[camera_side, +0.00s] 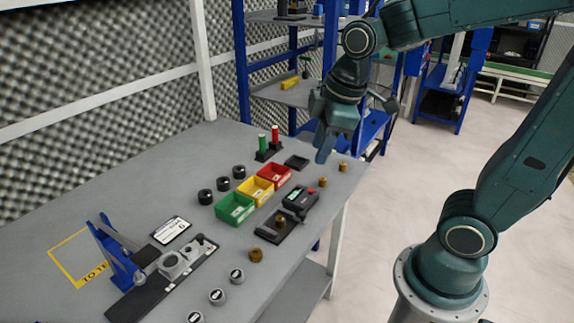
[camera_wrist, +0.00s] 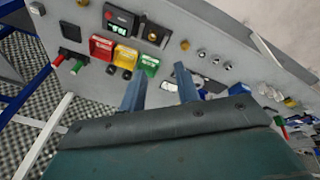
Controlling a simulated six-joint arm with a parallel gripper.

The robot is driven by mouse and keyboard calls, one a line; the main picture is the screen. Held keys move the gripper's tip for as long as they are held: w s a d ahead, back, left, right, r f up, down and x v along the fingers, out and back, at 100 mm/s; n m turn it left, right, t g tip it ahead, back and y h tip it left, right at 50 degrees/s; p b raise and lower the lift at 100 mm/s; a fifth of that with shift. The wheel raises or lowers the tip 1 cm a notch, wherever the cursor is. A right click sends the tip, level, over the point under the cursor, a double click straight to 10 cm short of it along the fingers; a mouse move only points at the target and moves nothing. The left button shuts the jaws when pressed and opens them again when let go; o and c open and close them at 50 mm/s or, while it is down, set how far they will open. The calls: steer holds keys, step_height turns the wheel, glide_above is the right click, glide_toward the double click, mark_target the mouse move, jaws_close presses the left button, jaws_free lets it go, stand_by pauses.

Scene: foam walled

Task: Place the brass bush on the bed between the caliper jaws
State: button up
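A dark digital caliper (camera_side: 300,200) with a small green display and a red part lies near the table's right edge. Its dark bed (camera_side: 265,233) extends toward the front, and a brass bush (camera_side: 280,220) stands on it. The wrist view shows the caliper (camera_wrist: 120,19) and the bush on the bed (camera_wrist: 153,37) at the top. The picture is too small to tell the bush's exact gap to each jaw. My gripper (camera_side: 324,147) is raised above the table's far right part, clear of the caliper. In the wrist view its two blue fingers (camera_wrist: 159,82) are apart with nothing between them.
More brass bushes stand at the right edge (camera_side: 323,182) (camera_side: 343,166) and nearer the front (camera_side: 256,255). Green (camera_side: 234,208), yellow (camera_side: 257,190) and red (camera_side: 274,175) bins stand beside the caliper. A blue stand (camera_side: 117,260) and a dark fixture are at front left.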

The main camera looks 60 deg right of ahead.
steer(key=s+r+m+t, duration=0.2)
steer(key=s+m, duration=0.5)
steer(key=s, duration=0.2)
steer(key=shift+s+a+r, duration=0.3)
steer(key=shift+r, duration=0.05)
